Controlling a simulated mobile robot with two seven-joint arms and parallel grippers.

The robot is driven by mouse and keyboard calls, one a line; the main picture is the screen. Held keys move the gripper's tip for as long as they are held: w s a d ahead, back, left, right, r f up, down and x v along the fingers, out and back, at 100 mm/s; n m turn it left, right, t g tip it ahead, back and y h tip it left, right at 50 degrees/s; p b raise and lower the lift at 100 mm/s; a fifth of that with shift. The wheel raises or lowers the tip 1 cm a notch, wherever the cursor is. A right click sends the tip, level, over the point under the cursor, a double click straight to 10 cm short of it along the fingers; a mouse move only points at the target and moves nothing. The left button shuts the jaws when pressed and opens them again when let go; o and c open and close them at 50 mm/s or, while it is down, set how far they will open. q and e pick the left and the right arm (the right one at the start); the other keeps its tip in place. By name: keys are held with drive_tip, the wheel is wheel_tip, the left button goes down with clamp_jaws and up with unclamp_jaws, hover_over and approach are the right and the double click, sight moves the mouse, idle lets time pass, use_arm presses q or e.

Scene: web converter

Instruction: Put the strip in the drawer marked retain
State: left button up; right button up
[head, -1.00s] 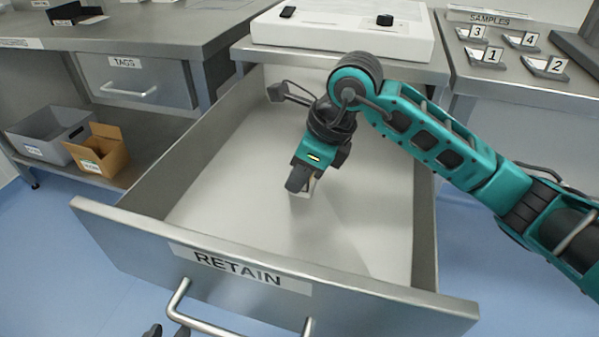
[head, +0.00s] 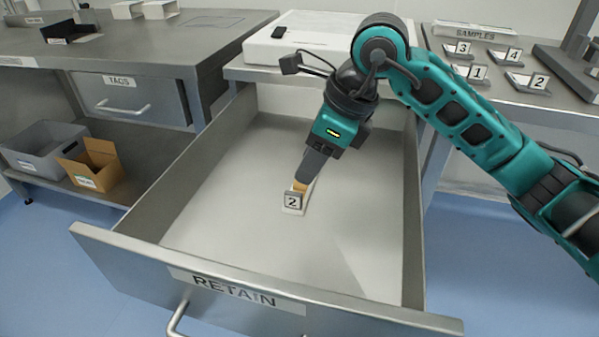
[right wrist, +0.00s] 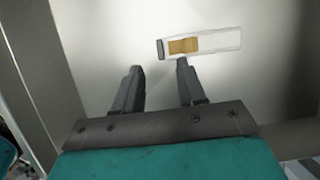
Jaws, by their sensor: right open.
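The strip (head: 297,190) is a small pale piece with an orange-brown patch and an upright tag marked 2 at one end. It lies on the floor of the open drawer marked RETAIN (head: 200,215). In the right wrist view the strip (right wrist: 215,42) lies on the pale drawer floor just beyond my fingertips, mostly to the right. My right gripper (head: 306,176) reaches down into the drawer close to the strip. In the right wrist view the right gripper (right wrist: 158,68) has its fingers apart with nothing between them. My left gripper is out of view.
The drawer's front panel (head: 130,252) and side walls surround the arm. A TAGS drawer (head: 135,98) is shut at left, above a grey bin (head: 40,150) and a cardboard box (head: 100,165). Numbered sample holders (head: 528,82) stand on the right bench. The rest of the drawer floor is clear.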

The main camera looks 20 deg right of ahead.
drive_tip(key=shift+v, duration=1.7)
